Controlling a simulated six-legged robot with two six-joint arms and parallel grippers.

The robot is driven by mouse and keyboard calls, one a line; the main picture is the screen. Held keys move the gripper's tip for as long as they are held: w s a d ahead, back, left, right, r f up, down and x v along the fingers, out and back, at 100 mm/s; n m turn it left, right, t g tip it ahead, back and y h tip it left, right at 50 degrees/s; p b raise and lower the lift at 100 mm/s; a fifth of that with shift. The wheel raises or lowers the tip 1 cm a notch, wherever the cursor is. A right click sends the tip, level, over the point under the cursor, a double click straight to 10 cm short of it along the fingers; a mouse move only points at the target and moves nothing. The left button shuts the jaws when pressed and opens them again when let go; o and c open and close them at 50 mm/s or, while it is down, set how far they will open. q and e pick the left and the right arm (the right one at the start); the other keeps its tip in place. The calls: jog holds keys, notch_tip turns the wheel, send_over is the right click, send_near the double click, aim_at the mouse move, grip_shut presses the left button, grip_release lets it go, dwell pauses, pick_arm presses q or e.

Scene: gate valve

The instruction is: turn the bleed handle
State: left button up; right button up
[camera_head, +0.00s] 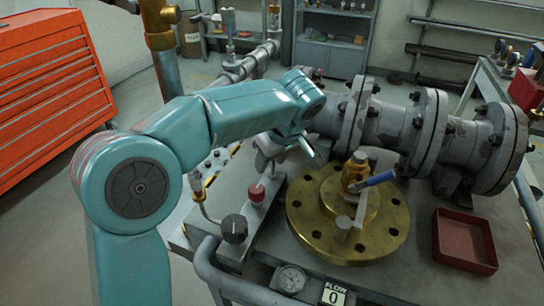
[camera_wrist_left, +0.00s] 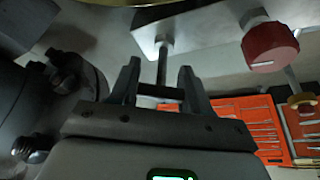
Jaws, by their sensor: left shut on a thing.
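My left arm comes in from the left and reaches over the bench. Its gripper (camera_head: 271,160) points down at the panel beside the brass flange. In the left wrist view the gripper (camera_wrist_left: 160,85) is shut on a dark crossbar (camera_wrist_left: 159,91) at the end of a thin stem, which I take as the bleed handle. The stem runs from a pale metal panel (camera_wrist_left: 197,27). In the head view the handle is hidden by the gripper. A red knob (camera_head: 256,193) is on the same panel, close to the gripper; it also shows in the wrist view (camera_wrist_left: 270,46). My right gripper is not in view.
A brass flange (camera_head: 307,215) with a blue lever (camera_head: 375,179) stands right of the gripper. A flanged grey pipe (camera_head: 392,125) lies behind. A red tray (camera_head: 464,240) is at right.

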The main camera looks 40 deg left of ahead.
pick_arm(q)
jog(key=n+g, duration=0.1)
jog(key=n, duration=0.1)
jog(key=n+p, duration=0.1)
jog(key=n, duration=0.2)
jog(key=shift+s+g+p, duration=0.1)
jog(key=shift+g+p, duration=0.2)
jog(key=shift+g, duration=0.1)
jog(key=shift+n, duration=0.3)
jog(key=o, duration=1.1)
jog(key=shift+a, duration=0.1)
jog(key=shift+c, duration=0.2)
jog(key=p+v, duration=0.6)
jog(key=v, duration=1)
jog(key=shift+r, duration=0.15)
